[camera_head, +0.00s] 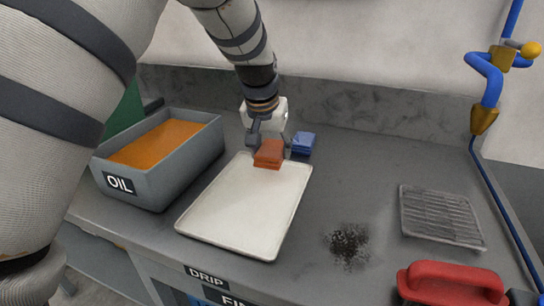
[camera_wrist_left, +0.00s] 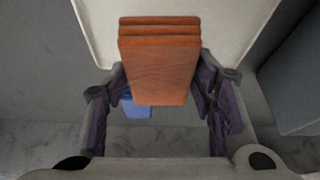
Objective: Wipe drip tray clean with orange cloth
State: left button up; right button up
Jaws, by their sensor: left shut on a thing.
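The orange cloth (camera_head: 269,154) is a folded, layered block at the far edge of the drip tray. The drip tray (camera_head: 240,215) is a cream, shallow, rimmed tray on the grey counter, and its visible surface looks clean. My left gripper (camera_head: 268,146) is shut on the orange cloth, which also shows between the fingers in the left wrist view (camera_wrist_left: 160,65). The cloth is over the tray's far end; I cannot tell whether it touches the surface. My right gripper is not in view.
A grey bin labelled OIL (camera_head: 160,190) stands left of the tray. A blue folded cloth (camera_head: 302,144) lies just right of my gripper. Dark specks (camera_head: 347,244), a metal grate (camera_head: 440,215) and a red-handled tool (camera_head: 452,281) are to the right. A blue pipe (camera_head: 490,85) runs along the wall.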

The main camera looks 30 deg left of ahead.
pick_arm(q)
jog(key=shift+r, duration=1.6)
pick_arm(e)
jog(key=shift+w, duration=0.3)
